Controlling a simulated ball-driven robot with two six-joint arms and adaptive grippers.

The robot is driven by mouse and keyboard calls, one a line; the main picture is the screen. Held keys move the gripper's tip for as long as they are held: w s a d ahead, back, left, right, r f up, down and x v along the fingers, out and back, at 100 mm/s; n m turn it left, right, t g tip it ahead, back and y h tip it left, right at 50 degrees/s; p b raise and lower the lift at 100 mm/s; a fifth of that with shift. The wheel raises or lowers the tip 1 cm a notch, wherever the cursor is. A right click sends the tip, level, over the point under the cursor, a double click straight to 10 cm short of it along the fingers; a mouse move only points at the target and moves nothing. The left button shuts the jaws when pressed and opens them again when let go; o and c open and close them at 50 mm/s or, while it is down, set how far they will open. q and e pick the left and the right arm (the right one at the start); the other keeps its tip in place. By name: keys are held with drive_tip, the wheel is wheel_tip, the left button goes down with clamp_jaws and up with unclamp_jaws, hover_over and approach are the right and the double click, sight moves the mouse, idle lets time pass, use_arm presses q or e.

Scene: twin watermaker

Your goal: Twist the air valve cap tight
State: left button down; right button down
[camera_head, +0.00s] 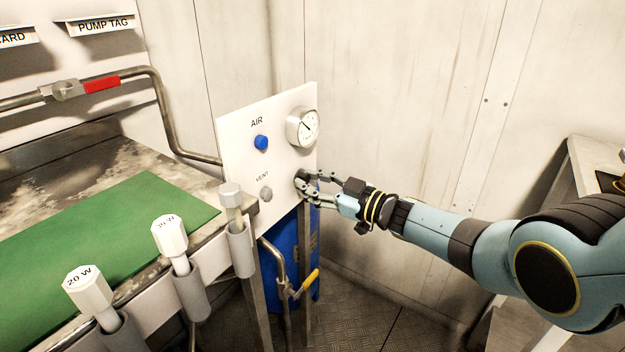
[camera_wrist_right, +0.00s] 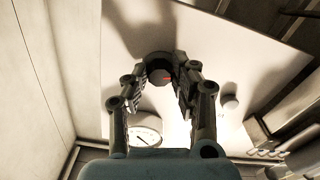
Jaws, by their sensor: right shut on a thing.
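A white panel (camera_head: 235,140) carries a blue knob (camera_head: 261,142) under the label AIR and a grey knob (camera_head: 266,194) under the label VENT. At its lower right is a dark round cap (camera_head: 300,180), partly covered by my right gripper (camera_head: 309,186). In the right wrist view, the fingers of my right gripper (camera_wrist_right: 168,80) are shut on either side of this dark cap (camera_wrist_right: 158,60), with a small red mark near its middle. How tightly the cap sits cannot be told. My left gripper is not in view.
A round gauge (camera_head: 303,127) sits on the panel above my right gripper. A workbench with a green mat (camera_head: 110,235) and several white-capped handles in holders stands at left. A blue cylinder (camera_head: 290,255) and a yellow-handled valve (camera_head: 304,282) are below the panel.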

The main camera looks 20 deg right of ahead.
drive_tip(key=shift+f+m, duration=0.1)
drive_tip(key=shift+m, duration=1.6)
drive_tip(key=shift+s+p, duration=0.1)
drive_tip(key=shift+p, duration=0.2)
drive_tip(key=c, duration=1.1)
unclamp_jaws()
drive_tip(key=v, duration=1.2)
